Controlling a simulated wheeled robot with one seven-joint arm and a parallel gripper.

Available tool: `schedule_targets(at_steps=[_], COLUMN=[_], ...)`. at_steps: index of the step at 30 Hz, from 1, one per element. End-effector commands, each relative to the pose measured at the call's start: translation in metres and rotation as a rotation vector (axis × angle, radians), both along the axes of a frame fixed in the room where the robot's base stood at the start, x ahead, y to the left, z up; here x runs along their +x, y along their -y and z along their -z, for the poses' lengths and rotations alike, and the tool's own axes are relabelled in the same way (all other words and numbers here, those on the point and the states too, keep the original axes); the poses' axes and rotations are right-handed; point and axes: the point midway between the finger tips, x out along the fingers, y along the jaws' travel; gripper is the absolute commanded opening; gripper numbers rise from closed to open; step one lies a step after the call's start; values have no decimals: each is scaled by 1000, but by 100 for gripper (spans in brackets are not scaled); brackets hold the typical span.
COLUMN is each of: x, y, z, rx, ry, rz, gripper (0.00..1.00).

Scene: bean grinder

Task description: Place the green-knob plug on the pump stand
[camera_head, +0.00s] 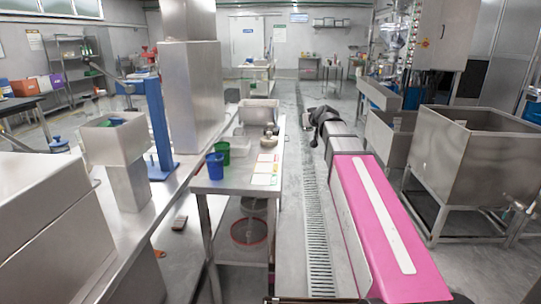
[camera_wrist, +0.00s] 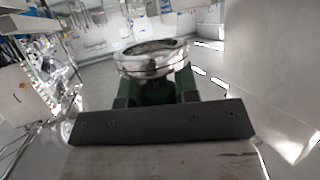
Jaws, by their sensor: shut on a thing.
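My gripper (camera_wrist: 155,93) is shut on the green-knob plug (camera_wrist: 153,60) in the wrist view. The dark green knob sits between the fingers, and the shiny round metal part faces away from the gripper. In the head view my gripper (camera_head: 317,113) is small and dark at the far end of my pink arm, over the floor right of the table. The plug is too small to make out there. A blue upright stand (camera_head: 160,125) with a lever arm is at the left; I cannot tell whether it is the pump stand.
A steel table (camera_head: 225,185) at centre holds a blue cup (camera_head: 215,166), a green cup (camera_head: 222,152), coloured cards and trays. A large steel bin (camera_head: 475,165) stands at the right. A floor drain (camera_head: 316,220) runs along the aisle, which is open toward the back.

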Motion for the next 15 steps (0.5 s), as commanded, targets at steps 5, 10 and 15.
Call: schedule_targets(at_steps=[5,10,15], x=[-4,-16,-33], y=[-47,-103,-153], z=[17,28,29], rx=[3,6,7], ry=[-1,3,7], rz=[-223,-514,-805], gripper=[1,1,1])
